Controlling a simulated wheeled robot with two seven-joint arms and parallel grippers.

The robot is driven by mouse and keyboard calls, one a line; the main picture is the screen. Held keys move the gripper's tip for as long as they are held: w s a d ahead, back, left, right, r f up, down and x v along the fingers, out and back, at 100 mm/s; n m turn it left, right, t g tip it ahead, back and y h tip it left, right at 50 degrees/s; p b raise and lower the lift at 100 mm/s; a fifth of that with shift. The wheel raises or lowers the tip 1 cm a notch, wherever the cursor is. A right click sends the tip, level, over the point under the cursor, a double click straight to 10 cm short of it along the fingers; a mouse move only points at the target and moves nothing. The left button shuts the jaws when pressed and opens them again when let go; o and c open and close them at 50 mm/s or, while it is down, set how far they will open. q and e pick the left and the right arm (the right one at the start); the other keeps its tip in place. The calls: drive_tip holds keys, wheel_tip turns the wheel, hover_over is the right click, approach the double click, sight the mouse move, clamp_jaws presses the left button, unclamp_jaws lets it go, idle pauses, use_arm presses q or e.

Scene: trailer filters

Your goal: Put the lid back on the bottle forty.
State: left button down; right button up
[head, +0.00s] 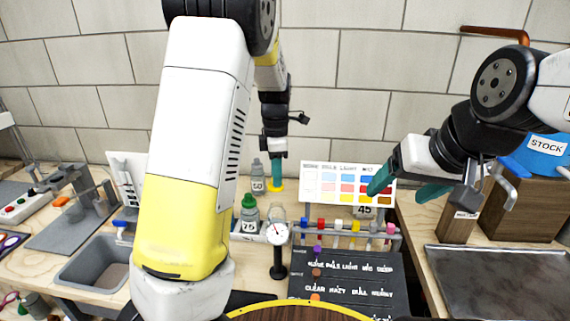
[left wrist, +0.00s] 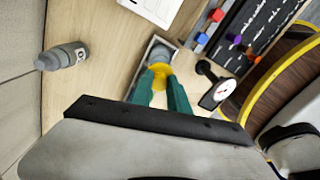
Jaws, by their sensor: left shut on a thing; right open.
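My left gripper (head: 277,172) points down behind the tray, its teal fingers shut on a yellow lid (head: 276,185). The left wrist view shows the lid (left wrist: 160,73) between the fingertips (left wrist: 161,82). A grey round thing (left wrist: 160,52), perhaps a bottle top, is beside the lid in the left wrist view; I cannot tell whether they touch. In the head view a pale bottle (head: 277,212) stands behind the gauge; its label is hidden, so I cannot confirm it is forty. My right gripper (head: 396,196) is open and empty, in front of the colour chart.
A green-lidded bottle (head: 249,215) marked 75 and a grey bottle (head: 258,182) stand nearby. A dial gauge (head: 277,233) stands in front of the pale bottle. A colour chart (head: 330,184), a rack of coloured pieces (head: 345,231) and a metal tray (head: 500,280) are to the right.

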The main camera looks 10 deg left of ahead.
use_arm(q)
drive_tip(key=shift+f, duration=3.1)
drive_tip(key=shift+f, duration=0.15)
drive_tip(key=c, duration=0.7)
unclamp_jaws()
drive_tip(key=shift+r, duration=3.5)
drive_tip(key=shift+c, duration=0.2)
clamp_jaws()
